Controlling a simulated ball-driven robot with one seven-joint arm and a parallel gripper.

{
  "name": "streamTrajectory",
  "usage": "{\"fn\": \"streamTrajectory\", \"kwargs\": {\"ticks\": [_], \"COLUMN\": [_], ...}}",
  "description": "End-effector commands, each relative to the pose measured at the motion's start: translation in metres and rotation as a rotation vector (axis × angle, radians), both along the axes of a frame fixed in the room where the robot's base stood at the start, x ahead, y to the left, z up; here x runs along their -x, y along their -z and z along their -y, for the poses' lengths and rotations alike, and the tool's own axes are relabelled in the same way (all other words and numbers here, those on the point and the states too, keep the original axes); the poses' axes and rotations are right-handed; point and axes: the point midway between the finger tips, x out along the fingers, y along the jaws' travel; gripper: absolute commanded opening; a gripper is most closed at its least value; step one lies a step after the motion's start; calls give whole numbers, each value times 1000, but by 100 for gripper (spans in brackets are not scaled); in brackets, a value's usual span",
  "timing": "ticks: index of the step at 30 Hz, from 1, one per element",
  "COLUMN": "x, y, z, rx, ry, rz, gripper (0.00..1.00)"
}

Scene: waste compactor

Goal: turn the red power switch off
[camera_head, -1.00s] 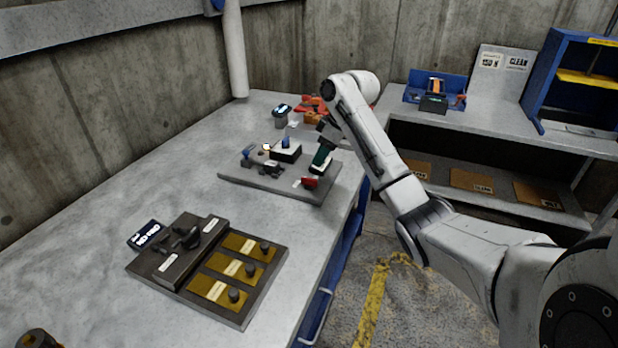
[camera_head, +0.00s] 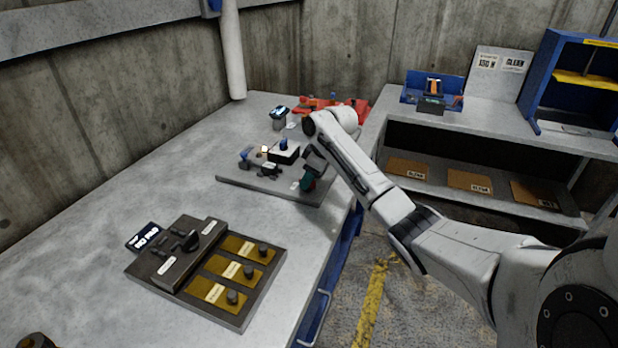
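The grey control panel (camera_head: 235,181) lies on the far part of the left bench, with several small controls on it.
A nearer panel with brass plates (camera_head: 228,270) lies on the bench. Red parts (camera_head: 350,108) lie behind. A blue tray (camera_head: 434,93) is on the right bench.

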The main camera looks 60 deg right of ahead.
Motion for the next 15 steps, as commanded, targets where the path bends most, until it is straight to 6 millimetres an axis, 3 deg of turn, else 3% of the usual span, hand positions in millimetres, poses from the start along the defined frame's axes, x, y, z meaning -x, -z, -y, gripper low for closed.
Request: {"fn": "streamTrajectory", "kwargs": {"ticks": [10,15], "x": [0,0], "y": [0,0], "z": [0,0], "rx": [0,0], "ry": [0,0], "rz": [0,0], "gripper": [0,0]}}
